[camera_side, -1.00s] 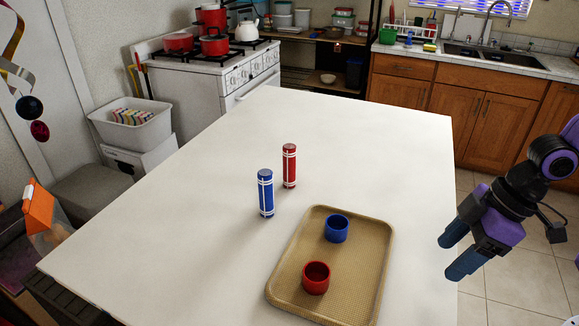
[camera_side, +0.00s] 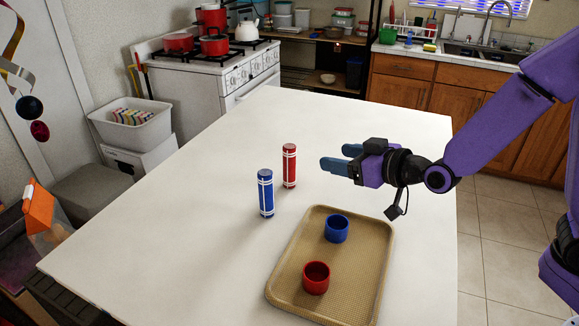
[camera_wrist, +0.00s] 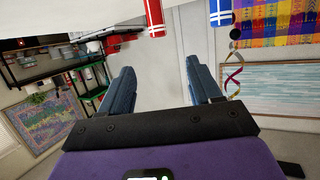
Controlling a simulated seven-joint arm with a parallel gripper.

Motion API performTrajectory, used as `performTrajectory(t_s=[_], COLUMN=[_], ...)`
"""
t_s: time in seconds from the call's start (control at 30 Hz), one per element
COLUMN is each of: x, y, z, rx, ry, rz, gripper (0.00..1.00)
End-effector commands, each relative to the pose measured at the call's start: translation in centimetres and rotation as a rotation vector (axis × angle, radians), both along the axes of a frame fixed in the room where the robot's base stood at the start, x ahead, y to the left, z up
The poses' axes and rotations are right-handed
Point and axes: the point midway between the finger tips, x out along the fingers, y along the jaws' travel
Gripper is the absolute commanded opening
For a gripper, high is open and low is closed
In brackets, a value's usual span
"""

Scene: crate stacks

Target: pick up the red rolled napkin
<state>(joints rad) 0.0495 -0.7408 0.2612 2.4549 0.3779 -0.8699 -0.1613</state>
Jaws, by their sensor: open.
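The red rolled napkin (camera_side: 289,166) stands upright on the white table, with white bands around it. The blue rolled napkin (camera_side: 265,193) stands upright just in front and to its left. My gripper (camera_side: 338,158) is open and empty, to the right of the red napkin and apart from it, its fingers pointing left. In the wrist view, the ends of the red napkin (camera_wrist: 154,18) and the blue napkin (camera_wrist: 221,12) show at the top edge, beyond my open fingers (camera_wrist: 158,88). The rest of both napkins is cut off there.
A tan tray (camera_side: 376,262) lies at the table's near right, holding a blue cup (camera_side: 337,229) and a red cup (camera_side: 316,278). The white table (camera_side: 190,215) is clear to the left and behind the napkins.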

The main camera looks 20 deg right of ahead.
Motion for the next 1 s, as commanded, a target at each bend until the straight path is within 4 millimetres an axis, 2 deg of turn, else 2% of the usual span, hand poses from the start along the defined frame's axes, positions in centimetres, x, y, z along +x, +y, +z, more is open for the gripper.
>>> performTrajectory(t_s=[0.6,0.73,1.0], x=[8.4,9.6,10.7], y=[3.4,3.8,4.3], z=[-2.9,-3.3,-3.8], rx=[0.001,0.001,0.0], ry=[0.001,0.002,0.002], rz=[0.0,-0.001,0.0], gripper=[0.63,0.63,0.63])
